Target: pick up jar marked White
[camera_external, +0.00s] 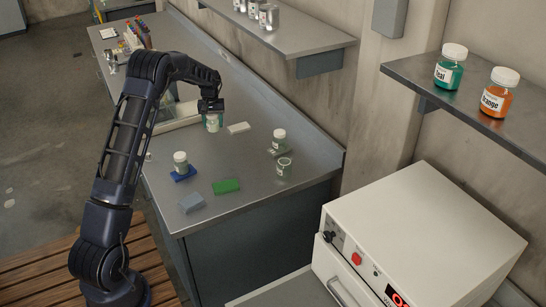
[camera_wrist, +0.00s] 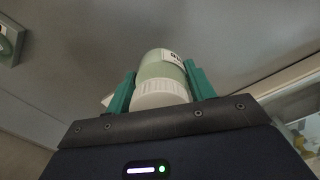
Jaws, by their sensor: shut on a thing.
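My gripper (camera_external: 211,112) reaches down over the steel counter and is shut on a jar (camera_external: 212,123). In the wrist view this jar (camera_wrist: 162,78) has a white ribbed cap and a pale green body, upright between my two teal fingers (camera_wrist: 160,88). Only a corner of its label shows, and I cannot read it. I cannot tell whether the jar touches the counter.
A white block (camera_external: 238,128) lies right of my gripper. A green block (camera_external: 226,186) and a grey-blue block (camera_external: 192,203) lie near the counter's front. Teal (camera_external: 449,72) and Orange (camera_external: 496,98) jars stand on a wall shelf. A white machine (camera_external: 420,240) stands at lower right.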

